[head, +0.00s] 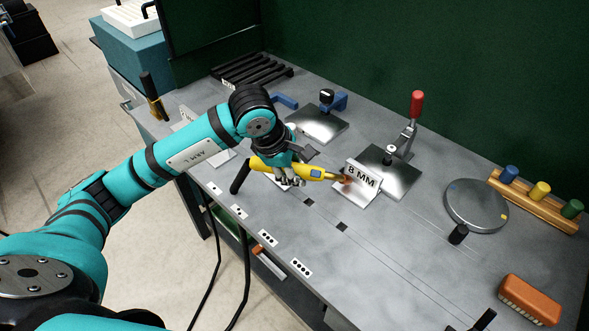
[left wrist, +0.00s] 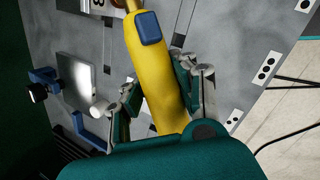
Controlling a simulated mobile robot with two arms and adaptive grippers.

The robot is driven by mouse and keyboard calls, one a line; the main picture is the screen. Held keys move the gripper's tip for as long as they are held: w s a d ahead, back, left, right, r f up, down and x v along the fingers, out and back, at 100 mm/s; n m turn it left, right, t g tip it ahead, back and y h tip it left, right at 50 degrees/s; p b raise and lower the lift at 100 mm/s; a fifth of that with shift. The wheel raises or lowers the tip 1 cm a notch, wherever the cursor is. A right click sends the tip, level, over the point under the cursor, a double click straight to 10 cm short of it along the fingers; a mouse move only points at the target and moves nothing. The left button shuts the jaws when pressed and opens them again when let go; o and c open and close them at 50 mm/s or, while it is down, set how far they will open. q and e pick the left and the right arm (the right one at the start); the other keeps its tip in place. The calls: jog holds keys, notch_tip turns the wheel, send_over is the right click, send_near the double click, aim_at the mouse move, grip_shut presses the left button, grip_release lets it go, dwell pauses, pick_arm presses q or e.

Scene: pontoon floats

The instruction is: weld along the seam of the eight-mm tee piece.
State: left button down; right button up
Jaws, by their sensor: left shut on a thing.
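My left gripper (head: 290,177) is shut around a yellow welding torch (head: 308,171) with a blue button. The torch also shows between the fingers in the left wrist view (left wrist: 152,75). Its copper-coloured nozzle points right and ends close to the left side of the piece marked 8 MM (head: 362,178). I cannot tell whether the tip touches it. The label faces the front and hides most of the seam. The 8 MM piece stands on the grey bench, just in front of a steel plate with a red-handled clamp (head: 416,105).
A second steel plate (head: 317,124) with a blue clamp stands behind the torch. To the right are a round plate (head: 476,205), a wooden rack (head: 535,203) with coloured pegs and an orange brush (head: 530,298). The bench's front middle is mostly clear.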

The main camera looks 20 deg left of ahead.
pick_arm(q)
jog(key=shift+w+d+f+b, duration=0.15)
jog(key=shift+w+f+b, duration=0.1)
jog(key=shift+w+b, duration=0.1)
dwell(0.5)
dwell(0.9)
dwell(0.5)
jog(key=shift+s+d+b, duration=0.15)
jog(key=shift+d+b, duration=0.2)
jog(key=shift+d, duration=0.05)
dwell(0.5)
jog(key=shift+d, duration=0.3)
dwell(0.6)
jog(key=shift+s+d+b, duration=0.25)
jog(key=shift+s+d, duration=0.05)
jog(key=shift+d, duration=0.4)
jog(key=shift+s+d+b, duration=0.2)
jog(key=shift+s+d, duration=0.1)
jog(key=shift+d, duration=0.4)
dwell(2.5)
